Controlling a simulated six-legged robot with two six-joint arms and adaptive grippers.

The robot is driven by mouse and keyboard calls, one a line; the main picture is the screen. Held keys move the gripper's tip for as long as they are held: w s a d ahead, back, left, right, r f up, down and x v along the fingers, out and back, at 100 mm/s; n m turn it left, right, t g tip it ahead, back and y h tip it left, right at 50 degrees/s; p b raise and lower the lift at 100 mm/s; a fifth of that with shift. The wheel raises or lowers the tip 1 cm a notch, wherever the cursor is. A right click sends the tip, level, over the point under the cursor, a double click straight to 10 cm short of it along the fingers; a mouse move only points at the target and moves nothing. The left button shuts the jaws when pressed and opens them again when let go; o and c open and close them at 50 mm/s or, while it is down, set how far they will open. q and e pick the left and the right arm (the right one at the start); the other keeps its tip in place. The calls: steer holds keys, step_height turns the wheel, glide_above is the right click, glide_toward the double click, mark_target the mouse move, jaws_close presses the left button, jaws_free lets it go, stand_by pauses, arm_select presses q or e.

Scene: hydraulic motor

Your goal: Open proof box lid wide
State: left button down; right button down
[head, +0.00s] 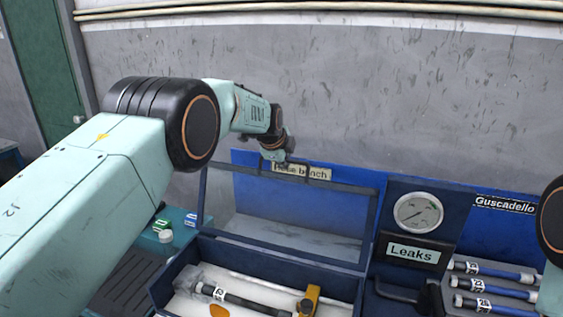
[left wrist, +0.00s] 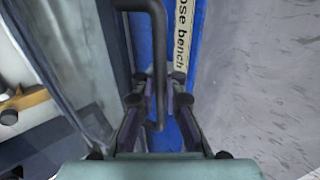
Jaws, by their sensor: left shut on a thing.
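The proof box (head: 172,281) is a dark blue case with a pale inside, at the bottom of the head view. Its lid (head: 290,218), a clear panel in a dark blue frame, stands raised at the back of the box. The lid's dark handle (left wrist: 158,30) is a bent bar on its top edge. My left gripper (head: 277,160) is at that top edge; in the left wrist view its fingers (left wrist: 157,96) are shut on the handle. My right gripper is out of view; only part of the right arm shows at the right edge.
Inside the box lie a dark hose (head: 245,301) and a yellow clamp (head: 309,299). A gauge (head: 418,212) above a "Leaks" sign (head: 413,253) stands right of the lid. Several blue hoses (head: 495,290) lie further right. A grey wall (head: 350,100) rises behind.

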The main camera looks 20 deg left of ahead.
arm_select(q)
steer(key=shift+w+d+r, duration=0.1)
steer(key=shift+d+r, duration=0.15)
steer(key=shift+r, duration=0.05)
steer(key=c, duration=1.8)
jaws_free()
steer(key=o, duration=0.4)
steer(key=shift+d, duration=0.2)
steer(key=shift+a+f, duration=0.1)
steer(key=shift+a, duration=0.25)
steer(key=shift+v, duration=0.75)
steer(key=v, duration=1)
steer(key=shift+s+d+r, duration=0.2)
steer(key=shift+s, duration=0.2)
steer(key=shift+w+a+f, duration=0.1)
